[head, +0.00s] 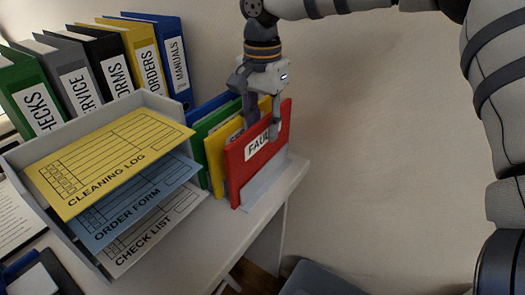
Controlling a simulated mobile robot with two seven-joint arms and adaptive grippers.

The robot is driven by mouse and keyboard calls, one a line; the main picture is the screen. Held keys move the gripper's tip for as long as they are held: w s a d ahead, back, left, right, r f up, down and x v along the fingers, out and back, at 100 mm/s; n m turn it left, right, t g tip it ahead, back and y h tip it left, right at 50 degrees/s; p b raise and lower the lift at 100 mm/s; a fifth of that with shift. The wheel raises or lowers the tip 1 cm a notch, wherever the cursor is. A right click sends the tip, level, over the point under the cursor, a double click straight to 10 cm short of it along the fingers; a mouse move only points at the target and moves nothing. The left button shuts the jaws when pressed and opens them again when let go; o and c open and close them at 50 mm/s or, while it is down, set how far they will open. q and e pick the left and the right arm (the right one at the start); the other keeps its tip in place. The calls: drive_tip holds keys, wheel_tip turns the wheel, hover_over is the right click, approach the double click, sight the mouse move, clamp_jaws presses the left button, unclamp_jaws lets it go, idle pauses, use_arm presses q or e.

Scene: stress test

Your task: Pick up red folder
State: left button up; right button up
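The red folder (259,155), labelled "FAUL..." with the rest of the label covered, stands upright as the front one in a light grey holder (268,187) at the table's right end. My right gripper (262,128) points down at its top edge. One finger is in front of the red face, over the label; the other goes down behind the folder's top edge. The fingers stand apart, wider than the folder looks thick. Whether either finger touches it I cannot tell. My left gripper is not in view.
Yellow, green and blue folders (200,150) stand close behind the red one. A paper tray (150,98) with form sheets is to the left. Several labelled binders (108,65) line the wall. The table's edge is just right of the holder, with free space beyond.

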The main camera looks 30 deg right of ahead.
clamp_jaws()
drive_tip(key=shift+r, duration=0.1)
